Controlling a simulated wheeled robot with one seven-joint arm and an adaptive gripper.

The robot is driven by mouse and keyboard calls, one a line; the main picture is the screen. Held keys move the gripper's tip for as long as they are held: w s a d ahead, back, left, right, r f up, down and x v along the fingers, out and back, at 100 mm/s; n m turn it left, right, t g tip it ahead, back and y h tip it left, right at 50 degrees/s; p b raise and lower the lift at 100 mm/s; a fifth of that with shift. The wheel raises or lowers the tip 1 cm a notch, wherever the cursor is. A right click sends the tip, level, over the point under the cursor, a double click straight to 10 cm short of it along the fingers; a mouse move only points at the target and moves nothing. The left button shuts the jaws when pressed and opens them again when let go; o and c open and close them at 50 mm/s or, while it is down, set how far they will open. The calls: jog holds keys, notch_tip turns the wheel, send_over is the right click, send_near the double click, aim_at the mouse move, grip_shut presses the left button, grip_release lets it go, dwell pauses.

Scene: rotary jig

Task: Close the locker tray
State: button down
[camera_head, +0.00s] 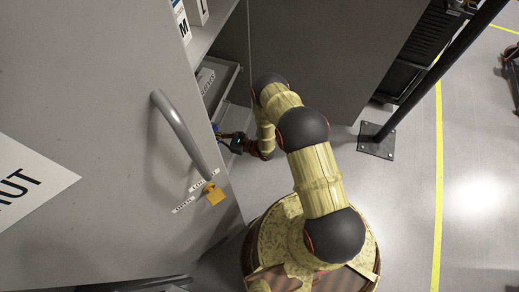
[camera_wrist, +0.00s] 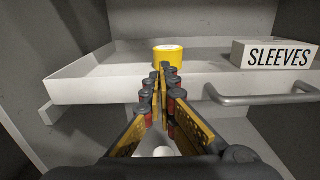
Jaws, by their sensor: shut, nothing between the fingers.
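The locker tray (camera_wrist: 90,92) is a pale, shallow tray across the middle of the wrist view, with a bar handle (camera_wrist: 265,98) on its front at the right. It holds a yellow round item with a white top (camera_wrist: 168,55) and a white box marked SLEEVES (camera_wrist: 274,55). In the head view the tray (camera_head: 222,92) stands partly out of the locker. My gripper (camera_wrist: 165,70) is shut and empty, its fingertips at the tray's front edge, left of the handle. I cannot tell if they touch it. In the head view my gripper (camera_head: 219,136) is partly hidden by the door edge.
The grey locker door (camera_head: 90,110) stands open at the left, with a curved handle (camera_head: 182,135) and a yellow latch (camera_head: 214,194). A locker side panel (camera_head: 320,50) rises behind my arm. A black post (camera_head: 376,140) stands at the right.

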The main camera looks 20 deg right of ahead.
jog(key=shift+x, duration=1)
jog(key=shift+r, duration=0.1)
jog(key=v, duration=1.2)
jog(key=shift+d, duration=0.1)
